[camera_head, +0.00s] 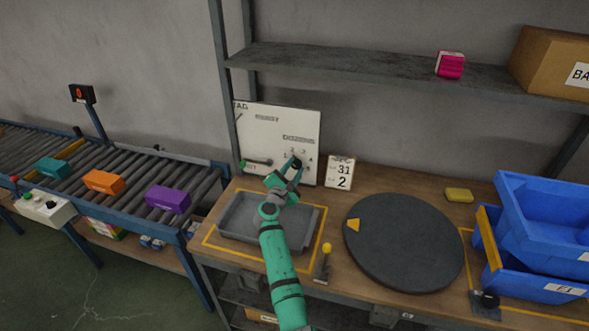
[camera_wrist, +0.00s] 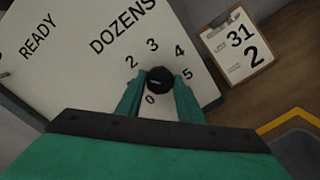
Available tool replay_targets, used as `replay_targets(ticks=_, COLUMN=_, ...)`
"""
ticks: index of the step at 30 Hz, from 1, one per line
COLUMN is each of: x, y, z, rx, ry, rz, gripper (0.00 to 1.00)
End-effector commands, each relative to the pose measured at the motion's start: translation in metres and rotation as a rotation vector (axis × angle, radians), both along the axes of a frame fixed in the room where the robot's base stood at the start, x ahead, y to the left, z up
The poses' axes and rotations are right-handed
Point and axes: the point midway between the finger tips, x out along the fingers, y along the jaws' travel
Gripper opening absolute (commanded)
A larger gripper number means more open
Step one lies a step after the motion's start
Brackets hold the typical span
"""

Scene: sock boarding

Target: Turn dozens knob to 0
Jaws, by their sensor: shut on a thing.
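The dozens knob (camera_wrist: 160,77) is a small black knob on a white panel (camera_wrist: 75,45) under the word DOZENS, in the wrist view. The numbers 2, 3, 4, 5 and 0 show around it; 1 is hidden behind a finger. I cannot tell which number the knob points at. My gripper (camera_wrist: 158,84) is shut on the knob, with one green finger on each side. In the head view my gripper (camera_head: 292,170) reaches the lower right of the panel (camera_head: 280,122) and hides the knob there.
A clipboard card (camera_head: 340,172) reading 31 and 2 stands right of the panel. A grey tray (camera_head: 238,232) lies below my arm. A dark round turntable (camera_head: 404,243), a yellow-topped lever (camera_head: 325,262) and blue bins (camera_head: 545,215) are to the right. A conveyor (camera_head: 125,190) runs at left.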

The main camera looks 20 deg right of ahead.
Motion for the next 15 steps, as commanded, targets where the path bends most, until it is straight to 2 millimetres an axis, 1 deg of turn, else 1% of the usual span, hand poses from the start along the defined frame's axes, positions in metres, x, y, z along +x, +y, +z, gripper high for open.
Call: replay_targets(ticks=15, x=-0.0003, y=-0.0002, z=-0.002, rx=-0.407, ry=0.277, rz=0.0, gripper=0.11)
